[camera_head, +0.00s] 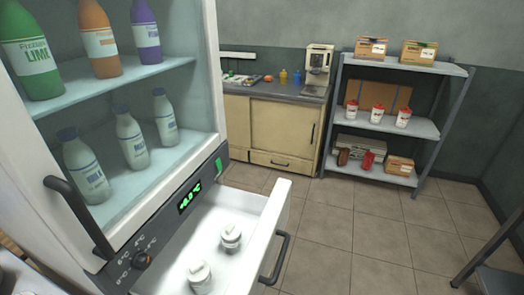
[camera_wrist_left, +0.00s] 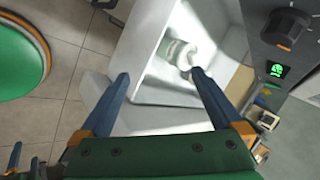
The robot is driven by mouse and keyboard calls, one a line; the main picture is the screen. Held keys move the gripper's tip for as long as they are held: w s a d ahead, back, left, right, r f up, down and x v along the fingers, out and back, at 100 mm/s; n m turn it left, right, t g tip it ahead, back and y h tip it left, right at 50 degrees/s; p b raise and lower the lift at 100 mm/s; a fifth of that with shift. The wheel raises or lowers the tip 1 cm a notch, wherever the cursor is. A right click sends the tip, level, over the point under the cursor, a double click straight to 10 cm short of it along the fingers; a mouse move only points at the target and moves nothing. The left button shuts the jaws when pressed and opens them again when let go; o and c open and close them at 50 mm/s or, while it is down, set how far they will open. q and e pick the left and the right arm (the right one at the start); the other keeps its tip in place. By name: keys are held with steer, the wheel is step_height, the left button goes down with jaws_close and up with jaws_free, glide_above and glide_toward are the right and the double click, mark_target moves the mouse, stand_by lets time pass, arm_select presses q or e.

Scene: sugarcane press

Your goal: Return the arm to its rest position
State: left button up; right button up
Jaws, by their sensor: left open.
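My left gripper (camera_wrist_left: 160,75) shows in the left wrist view with its two blue fingers wide apart. Nothing is held between them. Beyond the fingertips is the open white drawer (camera_wrist_left: 145,35) with a white jar (camera_wrist_left: 178,52) inside. The fingers overlap the drawer in that picture, and I cannot tell how far above or beside it they are. Neither gripper appears in the head view. My right gripper is not seen in either view.
The fridge's lower drawer (camera_head: 285,192) stands pulled out, with two white jars (camera_head: 231,237) inside. Its handle (camera_head: 274,258) juts right. Bottles stand on the fridge shelves (camera_head: 110,88). A counter (camera_head: 270,128) and a metal rack (camera_head: 385,122) line the back. Tiled floor (camera_head: 370,230) is clear.

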arm_select(q)
steer(key=s+d+f+n+g+h, duration=0.1)
steer(key=s+d+f+n+g, duration=0.2)
steer(key=s+n, duration=0.6)
step_height(320, 180, down, 20)
steer(key=n+g+b, duration=0.3)
steer(key=s+a+f+g+b, duration=0.1)
steer(key=s+a+f+b, duration=0.1)
steer(key=s+f, duration=1)
steer(key=shift+s+a+f, duration=0.3)
steer(key=shift+a+f, duration=0.1)
steer(key=shift+f, duration=0.15)
